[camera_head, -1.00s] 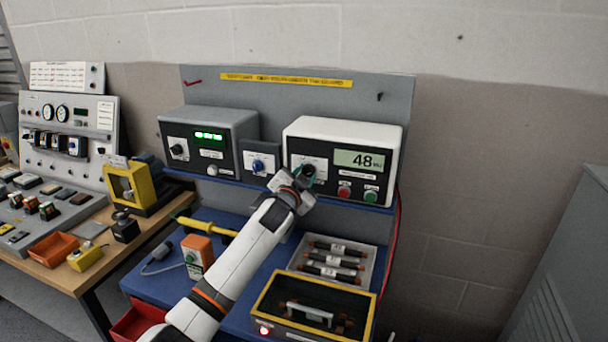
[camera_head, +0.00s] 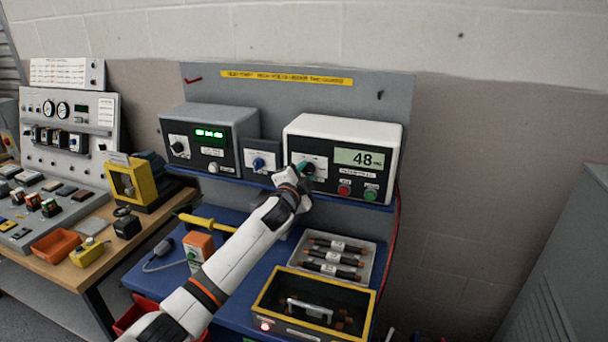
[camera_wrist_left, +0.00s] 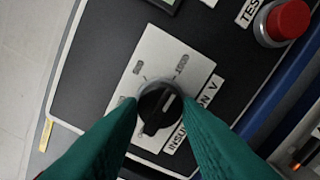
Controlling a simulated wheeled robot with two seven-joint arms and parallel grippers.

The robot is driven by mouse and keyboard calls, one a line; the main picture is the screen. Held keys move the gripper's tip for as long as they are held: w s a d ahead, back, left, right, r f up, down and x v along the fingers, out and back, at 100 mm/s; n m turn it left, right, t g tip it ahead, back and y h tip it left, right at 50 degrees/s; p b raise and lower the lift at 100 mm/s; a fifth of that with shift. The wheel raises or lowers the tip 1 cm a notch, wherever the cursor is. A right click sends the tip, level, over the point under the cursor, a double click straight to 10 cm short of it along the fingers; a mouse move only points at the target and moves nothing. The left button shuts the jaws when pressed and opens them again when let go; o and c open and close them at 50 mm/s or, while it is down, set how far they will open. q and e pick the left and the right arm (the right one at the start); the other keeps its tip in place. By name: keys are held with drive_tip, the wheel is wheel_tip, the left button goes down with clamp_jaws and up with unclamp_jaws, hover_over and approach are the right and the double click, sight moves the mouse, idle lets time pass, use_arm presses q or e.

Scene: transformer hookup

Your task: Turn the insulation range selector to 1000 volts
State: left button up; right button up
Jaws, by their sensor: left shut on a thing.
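The insulation range selector is a round black knob (camera_wrist_left: 156,108) with a light pointer line, on a white scale plate (camera_wrist_left: 155,58) of the insulation tester. In the left wrist view a "1000" mark is printed at the plate's upper right, with another mark at upper left. My left gripper (camera_wrist_left: 160,106) has its green fingers on opposite sides of the knob, shut on it. In the head view the left gripper (camera_head: 303,171) is at the white tester (camera_head: 298,130), largely hiding the knob. The tester's display (camera_head: 361,159) reads 48. My right gripper is not in view.
Red (camera_head: 344,190) and green (camera_head: 370,195) buttons sit right of the selector. A blue knob (camera_head: 259,163) and a grey instrument (camera_head: 236,122) stand left. A tray of probes (camera_head: 372,262) and a yellow-rimmed box (camera_head: 374,300) lie below, right of my arm.

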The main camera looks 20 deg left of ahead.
use_arm(q)
drive_tip(key=shift+f, duration=0.1)
drive_tip(key=o, duration=1)
drive_tip(key=shift+c, duration=0.2)
drive_tip(key=s+b, duration=0.2)
drive_tip(key=s, duration=1)
drive_tip(key=shift+a, duration=0.2)
